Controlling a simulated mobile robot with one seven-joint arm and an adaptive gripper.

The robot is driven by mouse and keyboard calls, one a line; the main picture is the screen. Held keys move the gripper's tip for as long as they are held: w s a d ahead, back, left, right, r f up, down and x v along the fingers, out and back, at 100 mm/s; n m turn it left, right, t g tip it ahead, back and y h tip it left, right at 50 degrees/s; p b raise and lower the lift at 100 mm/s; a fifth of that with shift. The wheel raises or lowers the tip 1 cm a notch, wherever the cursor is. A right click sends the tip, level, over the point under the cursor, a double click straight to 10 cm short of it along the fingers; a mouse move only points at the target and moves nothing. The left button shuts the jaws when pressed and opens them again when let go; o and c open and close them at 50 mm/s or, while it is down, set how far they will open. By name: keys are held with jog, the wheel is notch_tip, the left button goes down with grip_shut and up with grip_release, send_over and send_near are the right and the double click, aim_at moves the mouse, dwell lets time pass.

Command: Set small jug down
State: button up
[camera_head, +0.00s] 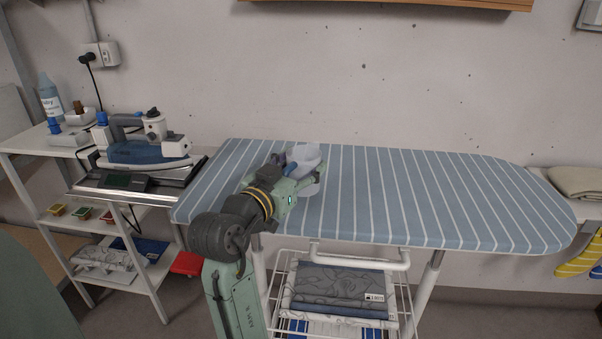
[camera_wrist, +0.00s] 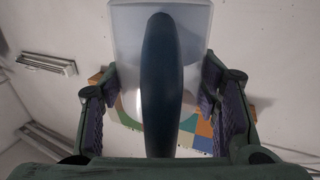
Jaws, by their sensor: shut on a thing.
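The small jug (camera_head: 305,156) is a pale translucent vessel with a blue handle, over the left part of the striped ironing board (camera_head: 420,195). My gripper (camera_head: 306,178) is at the jug, and my arm hides part of it. In the wrist view the jug's pale body (camera_wrist: 200,20) is at the top, and its dark blue handle runs down between the two fingers of my gripper (camera_wrist: 165,110). The fingers are shut on the jug. I cannot tell whether its base touches the board.
A steam iron (camera_head: 148,150) stands on a white shelf unit (camera_head: 50,142) at the left, with a bottle (camera_head: 50,98) behind. The board's middle and right are clear. Folded cloth (camera_head: 340,285) lies on the rack below. A beige towel (camera_head: 578,182) lies at far right.

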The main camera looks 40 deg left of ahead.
jog(key=shift+f+p, duration=0.3)
jog(key=shift+f, duration=1.1)
jog(key=shift+f, duration=0.2)
jog(key=o, duration=1.3)
jog(key=shift+c, duration=0.2)
jog(key=shift+r, duration=0.15)
